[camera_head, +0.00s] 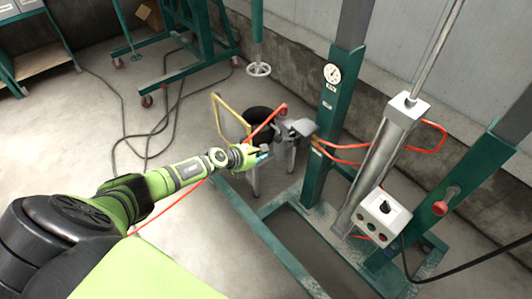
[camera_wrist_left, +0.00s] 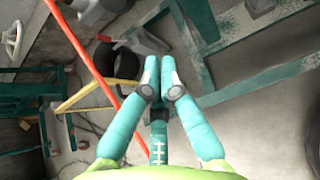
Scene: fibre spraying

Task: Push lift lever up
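My left gripper (camera_head: 263,157) is beside the green lift frame, with teal fingers pointing right. In the left wrist view its fingertips (camera_wrist_left: 160,68) are pressed together with nothing visible between them. A long straight red bar (camera_head: 180,199) passes near the gripper towards a red knob (camera_head: 282,107); the bar also crosses the left wrist view (camera_wrist_left: 107,80). A yellow bent handle (camera_head: 229,118) stands behind the gripper. I cannot tell which of these is the lift lever, nor whether the gripper touches the bar. My right gripper is out of view.
A green post (camera_head: 336,115) carries a round gauge (camera_head: 332,73). A grey cylinder (camera_head: 378,165) and a white control box (camera_head: 383,215) stand at right. A black bucket-like object (camera_head: 258,118) is behind the gripper. Black cable (camera_head: 135,135) lies on the open floor at left.

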